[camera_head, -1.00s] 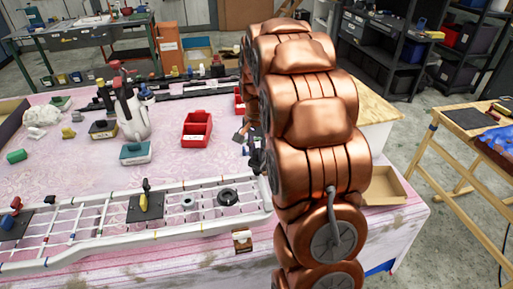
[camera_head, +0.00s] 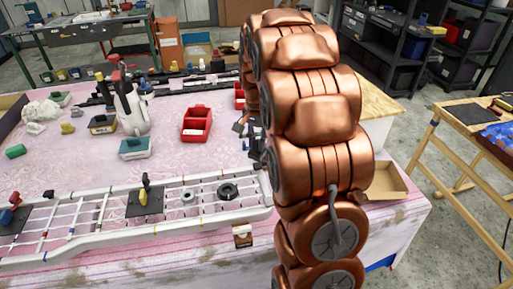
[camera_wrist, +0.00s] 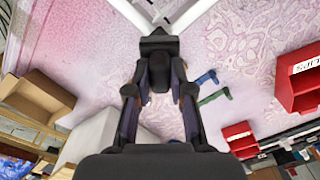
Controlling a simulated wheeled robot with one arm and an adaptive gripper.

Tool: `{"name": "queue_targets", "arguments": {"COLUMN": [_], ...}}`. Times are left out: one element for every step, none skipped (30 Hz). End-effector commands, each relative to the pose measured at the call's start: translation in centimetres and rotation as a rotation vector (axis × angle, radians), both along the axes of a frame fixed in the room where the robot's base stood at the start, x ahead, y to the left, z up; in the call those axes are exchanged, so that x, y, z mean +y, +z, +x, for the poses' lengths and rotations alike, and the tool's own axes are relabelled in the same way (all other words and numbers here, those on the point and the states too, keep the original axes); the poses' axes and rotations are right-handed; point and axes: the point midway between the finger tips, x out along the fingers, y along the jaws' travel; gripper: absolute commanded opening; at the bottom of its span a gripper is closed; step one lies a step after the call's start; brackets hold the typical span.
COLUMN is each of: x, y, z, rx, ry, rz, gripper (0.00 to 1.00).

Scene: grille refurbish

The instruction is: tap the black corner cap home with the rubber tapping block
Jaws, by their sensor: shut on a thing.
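In the wrist view my gripper (camera_wrist: 158,92) is shut on a dark block (camera_wrist: 158,76), which looks like the rubber tapping block. A black piece (camera_wrist: 158,45) shows just beyond the block, where two white grille tubes (camera_wrist: 187,15) converge. It may be the corner cap, but I cannot tell where block and cap divide or whether they touch. In the head view the white grille (camera_head: 150,228) lies along the table's near side. My arm hides its right end, and the gripper is mostly hidden behind the arm there.
Red bins (camera_head: 197,123) stand on the pink-covered table (camera_head: 190,170), with a spray bottle (camera_head: 131,110) and several small blocks to the left. Blue (camera_wrist: 206,78) and green (camera_wrist: 213,96) pieces lie near the gripper. An open cardboard box (camera_head: 388,183) sits to the right.

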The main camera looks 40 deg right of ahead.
Motion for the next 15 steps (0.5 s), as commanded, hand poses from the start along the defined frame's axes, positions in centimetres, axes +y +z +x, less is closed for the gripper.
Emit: {"name": "queue_targets", "arguments": {"x": [0.0, 0.02, 0.02, 0.03, 0.04, 0.03, 0.03, 0.04, 0.03, 0.03, 0.03, 0.03, 0.03, 0.03, 0.03], "y": [0.33, 0.39, 0.41, 0.39, 0.37, 0.36, 0.36, 0.35, 0.36, 0.35, 0.35, 0.3, 0.18, -0.05, -0.51], "z": [-0.02, -0.05, -0.07, -0.08, -0.08, -0.09, -0.08, -0.08, -0.08, -0.08, -0.08, -0.08, -0.08, -0.08, -0.08], "rx": [0.0, 0.001, 0.002, 0.003, 0.003, 0.003, 0.003, 0.003, 0.002, 0.002, 0.002, 0.002, 0.002, 0.002, 0.002], "ry": [0.0, 0.0, 0.0, 0.0, 0.0, 0.0, 0.0, 0.0, 0.0, 0.0, 0.0, 0.0, 0.0, 0.0, 0.0], "rz": [0.0, 0.0, 0.001, 0.001, 0.001, 0.001, 0.001, 0.001, 0.001, 0.001, 0.001, 0.001, 0.001, 0.001, 0.001], "gripper": [0.0, 0.0, 0.0, 0.0, 0.0, 0.0, 0.0, 0.0, 0.0, 0.0, 0.0, 0.0, 0.0, 0.0, 0.0]}}
